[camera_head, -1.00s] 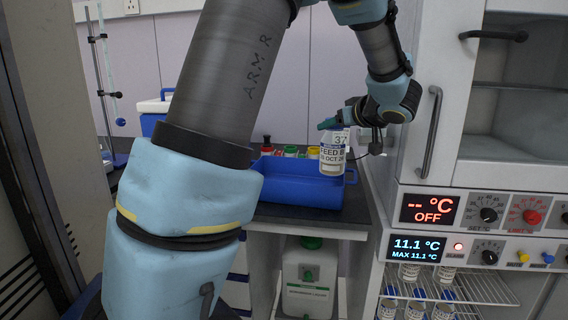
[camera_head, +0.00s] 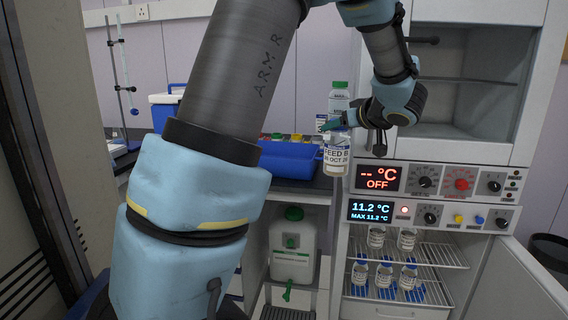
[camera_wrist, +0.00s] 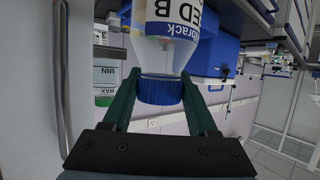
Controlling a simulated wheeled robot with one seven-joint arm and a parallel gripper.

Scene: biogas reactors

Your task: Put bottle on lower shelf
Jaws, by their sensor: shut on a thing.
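My gripper (camera_head: 338,126) is shut on a bottle (camera_head: 337,158) labelled FEED B, held upright in front of the bench edge. In the wrist view the fingers (camera_wrist: 160,92) hold it around its blue cap, and its label (camera_wrist: 180,15) shows. The lower compartment of the cabinet is open. Its upper wire shelf (camera_head: 450,256) bears two bottles (camera_head: 376,238) towards the left. Its lower wire shelf (camera_head: 432,296) bears several blue-capped bottles (camera_head: 384,273), with blue pieces between them. My gripper is above and left of both shelves.
The compartment's door (camera_head: 508,285) stands open at the right. Control panels (camera_head: 432,215) sit above the opening. A green-capped bottle (camera_head: 339,98) stands behind my gripper. A blue tray (camera_head: 288,158) lies on the bench. A white canister (camera_head: 292,250) stands below. The lower shelf's right side looks free.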

